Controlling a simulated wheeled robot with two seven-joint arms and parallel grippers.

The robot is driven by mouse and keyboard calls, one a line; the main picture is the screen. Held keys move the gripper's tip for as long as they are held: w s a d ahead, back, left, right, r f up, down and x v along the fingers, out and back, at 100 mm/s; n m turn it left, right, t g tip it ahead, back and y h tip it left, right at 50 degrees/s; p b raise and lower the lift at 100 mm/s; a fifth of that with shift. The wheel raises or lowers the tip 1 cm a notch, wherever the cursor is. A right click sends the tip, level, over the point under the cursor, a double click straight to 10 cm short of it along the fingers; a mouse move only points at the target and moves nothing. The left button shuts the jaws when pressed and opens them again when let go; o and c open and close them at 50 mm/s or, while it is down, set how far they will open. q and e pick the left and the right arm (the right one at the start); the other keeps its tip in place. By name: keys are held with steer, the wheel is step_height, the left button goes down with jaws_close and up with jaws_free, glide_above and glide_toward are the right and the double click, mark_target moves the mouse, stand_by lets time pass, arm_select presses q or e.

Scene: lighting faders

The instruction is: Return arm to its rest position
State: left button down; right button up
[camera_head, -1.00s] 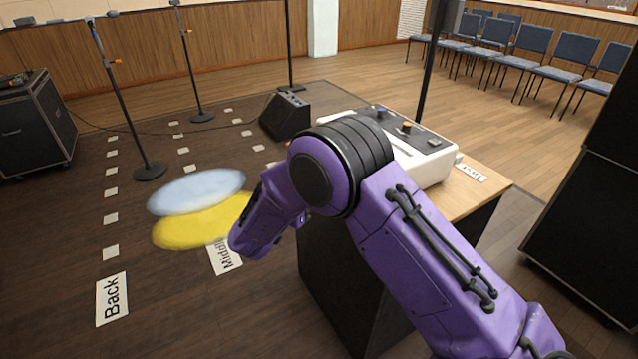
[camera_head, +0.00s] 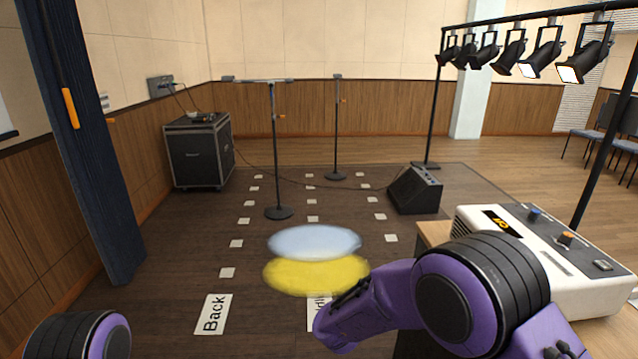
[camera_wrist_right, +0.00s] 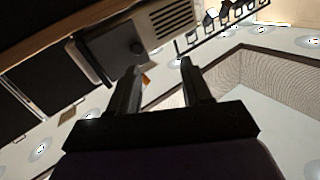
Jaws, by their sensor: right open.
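My right arm (camera_head: 445,290), purple with a black ringed joint, reaches in from the lower right in the head view. It covers part of the table and of the control box. Its gripper is hidden in that view. In the right wrist view my right gripper (camera_wrist_right: 160,88) is open and empty, its two black fingers apart and pointing up the picture. A pale box with a vent grille (camera_wrist_right: 170,18) shows beyond the fingers. The white control box (camera_head: 545,255) with a blue and an orange knob stands on the wooden table. My left gripper is not in view; a purple joint of mine shows at the bottom left.
Blue (camera_head: 314,242) and yellow (camera_head: 316,275) light spots lie on the dark stage floor near the "Back" label (camera_head: 212,314). Microphone stands (camera_head: 276,150), a black case (camera_head: 198,153) and a floor monitor (camera_head: 415,190) stand farther back. A lamp rig (camera_head: 520,50) rises at right.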

steer(key=s+d+f+n+t+y, duration=0.1)
steer(key=s+f+n+y, duration=0.35)
steer(key=f, duration=0.65)
steer(key=s+d+f+n+t+y, duration=0.1)
steer(key=s+d+f+n+y, duration=0.1)
steer(key=s+f+y, duration=0.65)
steer(key=s+d+f+g, duration=0.1)
steer(key=s+f+g, duration=0.1)
steer(key=s, duration=0.5)
steer(key=s+f+g, duration=0.2)
steer(key=s+f, duration=0.3)
steer(key=s, duration=0.3)
steer(key=s+d+f+n+g+p, duration=0.1)
steer(key=s+f+g, duration=0.2)
steer(key=s, duration=0.4)
steer(key=shift+s+d+f, duration=0.15)
steer(key=shift+s+d, duration=0.1)
steer(key=shift+d, duration=0.05)
